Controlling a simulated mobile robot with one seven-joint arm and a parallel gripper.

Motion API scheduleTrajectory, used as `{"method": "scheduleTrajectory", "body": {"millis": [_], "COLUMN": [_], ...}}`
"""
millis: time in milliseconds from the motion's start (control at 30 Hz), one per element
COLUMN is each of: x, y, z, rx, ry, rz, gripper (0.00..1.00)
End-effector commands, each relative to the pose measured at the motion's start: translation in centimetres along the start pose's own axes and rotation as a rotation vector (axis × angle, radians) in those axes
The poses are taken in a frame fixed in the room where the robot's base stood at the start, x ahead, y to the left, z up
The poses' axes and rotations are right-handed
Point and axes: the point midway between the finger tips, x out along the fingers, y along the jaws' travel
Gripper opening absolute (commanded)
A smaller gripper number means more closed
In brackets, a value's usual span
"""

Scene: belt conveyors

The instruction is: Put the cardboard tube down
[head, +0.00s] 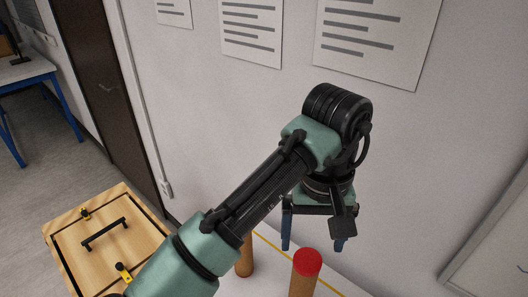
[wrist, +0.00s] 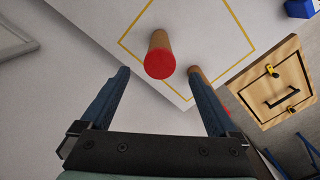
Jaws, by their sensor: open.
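A brown cardboard tube with a red top (head: 302,283) stands upright on a white surface; it also shows in the wrist view (wrist: 159,42), between and beyond my fingertips. Its foot appears to lie inside a yellow outline (wrist: 238,25). My gripper (head: 312,247) is open, with its two blue fingers apart and nothing held between them. A second brown tube (head: 244,262) stands left of the first, its upper part hidden by my arm. In the wrist view the second tube (wrist: 195,73) is partly hidden behind my right-hand finger.
A wooden case (head: 143,235) with a black handle and yellow latches is at the lower left. A blue-legged table (head: 25,72) stands at the far left. A wall with posters (head: 250,30) rises behind my arm. A blue object (wrist: 300,8) shows at the wrist view's top right.

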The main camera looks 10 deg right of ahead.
Motion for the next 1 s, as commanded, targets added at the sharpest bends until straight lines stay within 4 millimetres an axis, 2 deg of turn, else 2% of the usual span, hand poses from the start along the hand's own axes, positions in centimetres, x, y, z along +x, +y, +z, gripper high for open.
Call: {"method": "scheduleTrajectory", "body": {"millis": [100, 167, 267, 367, 400, 467, 500, 533, 567, 600, 667, 700, 833, 900, 1000], "x": [0.0, -0.4, -2.4, -8.0, -11.3, -17.1, -20.9, -23.8, -26.5, -29.7, -33.6, -35.5, -39.3, -40.3, -41.0], "y": [0.2, 1.1, 4.6, 9.1, 10.2, 10.6, 9.7, 8.7, 7.2, 4.8, 0.8, -1.8, -8.3, -10.4, -12.1], "z": [-0.1, -0.6, -2.6, -5.7, -6.8, -7.8, -8.1, -7.9, -7.5, -6.7, -4.6, -3.0, 2.6, 5.0, 7.3], "rx": [0.004, 0.023, 0.099, 0.195, 0.225, 0.245, 0.240, 0.229, 0.211, 0.178, 0.120, 0.079, -0.032, -0.071, -0.103], "ry": [0.008, 0.046, 0.220, 0.551, 0.718, 0.986, 1.167, 1.302, 1.434, 1.602, 1.822, 1.945, 2.214, 2.292, 2.351], "rz": [0.006, 0.034, 0.149, 0.326, 0.394, 0.467, 0.492, 0.495, 0.485, 0.449, 0.362, 0.283, 0.008, -0.118, -0.236], "gripper": [0.95, 0.95, 0.95, 0.95, 0.95, 0.95, 0.95, 0.95, 0.95, 0.95, 0.95, 0.95, 0.95, 0.95, 0.95]}}
